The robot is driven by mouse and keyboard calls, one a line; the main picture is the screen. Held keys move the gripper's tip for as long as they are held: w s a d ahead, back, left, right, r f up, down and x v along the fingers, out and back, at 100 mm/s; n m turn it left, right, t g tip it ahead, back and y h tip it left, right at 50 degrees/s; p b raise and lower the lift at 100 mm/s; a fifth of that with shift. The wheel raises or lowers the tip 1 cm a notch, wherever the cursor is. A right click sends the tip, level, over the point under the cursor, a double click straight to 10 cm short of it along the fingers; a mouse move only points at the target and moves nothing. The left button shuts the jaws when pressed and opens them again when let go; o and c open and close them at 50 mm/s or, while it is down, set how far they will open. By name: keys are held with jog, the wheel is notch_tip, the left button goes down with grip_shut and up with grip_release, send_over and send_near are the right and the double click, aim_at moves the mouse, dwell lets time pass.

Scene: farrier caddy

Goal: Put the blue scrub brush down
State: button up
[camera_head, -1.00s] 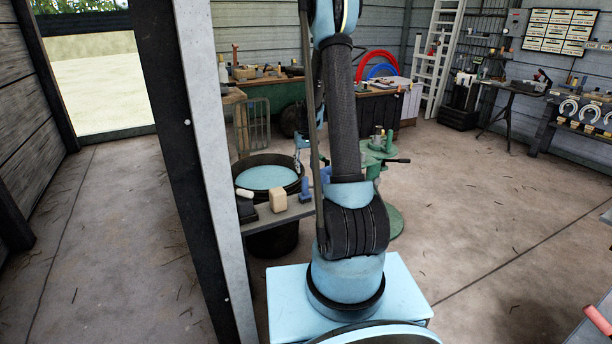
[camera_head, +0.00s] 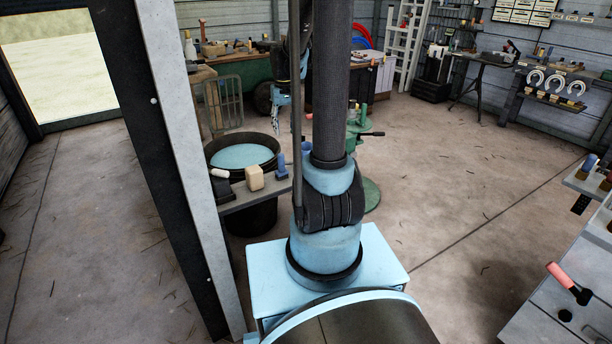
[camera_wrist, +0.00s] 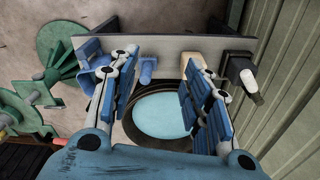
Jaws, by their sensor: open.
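In the head view my gripper (camera_head: 283,97) hangs above and behind the board, partly hidden by my arm. A second blue shape (camera_wrist: 88,80) shows by the left finger; I cannot tell what it is.
A dark tub (camera_head: 243,156) of pale blue water stands behind the board. A post (camera_head: 180,150) stands close on the left. A green stand (camera_head: 365,150) is to the right.

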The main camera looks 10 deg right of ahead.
jog(key=s+r, duration=0.3)
jog(key=s, duration=1.4)
jog(key=s+f, duration=0.3)
jog(key=s, duration=0.3)
jog(key=s+f+t, duration=0.1)
jog(key=s+f, duration=0.1)
jog(key=s, duration=0.5)
jog(key=shift+s+d+f+m, duration=0.15)
jog(key=shift+d+f+m, duration=0.15)
jog(key=shift+f+m, duration=0.1)
jog(key=shift+w+f, duration=0.2)
jog(key=shift+w, duration=0.15)
